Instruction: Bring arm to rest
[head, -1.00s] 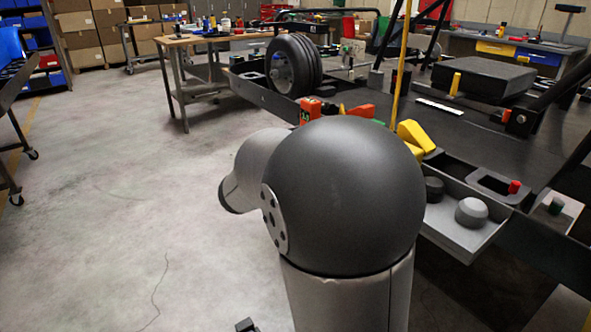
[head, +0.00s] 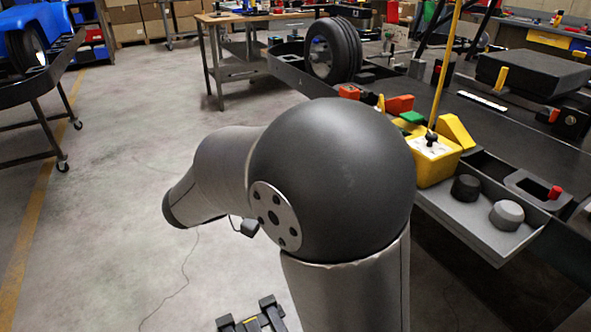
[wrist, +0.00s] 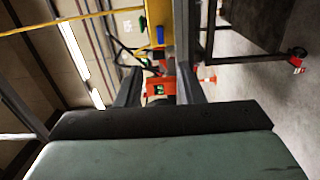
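My arm rises in the middle of the head view, its dark round elbow joint in front of the kart stand (head: 480,140). A grey link bends off to the left. In the wrist view the two dark fingers of my gripper (wrist: 160,78) are also apart. An orange device with a small green display (wrist: 158,88) appears between them. It looks to be beyond the fingers rather than held.
A yellow box (head: 432,160) and a grey tray with two round knobs (head: 455,212) are close right of my arm. A black tyre (head: 333,50) stands behind. A workbench (head: 225,18) is farther back. A dark cart (head: 30,95) is at left.

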